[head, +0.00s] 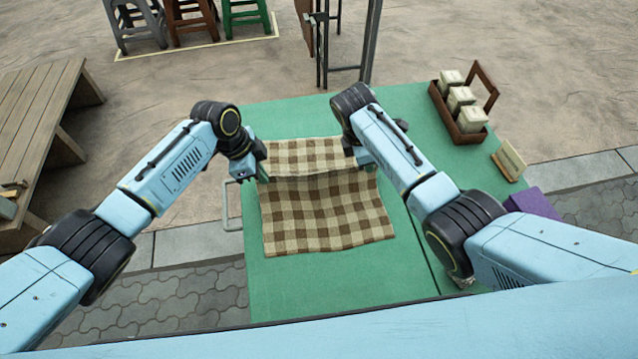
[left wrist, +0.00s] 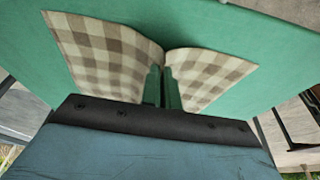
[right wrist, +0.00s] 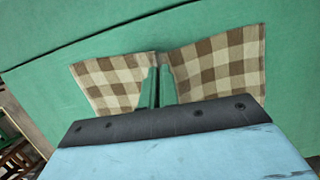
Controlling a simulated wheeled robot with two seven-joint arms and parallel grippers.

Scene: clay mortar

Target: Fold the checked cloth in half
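The brown-and-cream checked cloth (head: 325,215) lies on the green table (head: 290,285), with a raised crease running across it between its far and near parts. My left gripper (head: 263,177) is at the cloth's left edge by this crease. My right gripper (head: 362,163) is at the right edge, level with the other. In the left wrist view the fingers (left wrist: 163,85) are close together, with the cloth (left wrist: 105,55) drawn up between them. In the right wrist view the fingers (right wrist: 157,85) also pinch the cloth (right wrist: 220,62). The fingertips are partly hidden in the head view.
A brown wooden carrier (head: 466,133) with several pale blocks stands at the table's right, beside a small tilted wooden piece (head: 508,160) and a purple item (head: 533,203). The table in front of the cloth is clear. A slatted wooden bench (head: 35,120) stands left.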

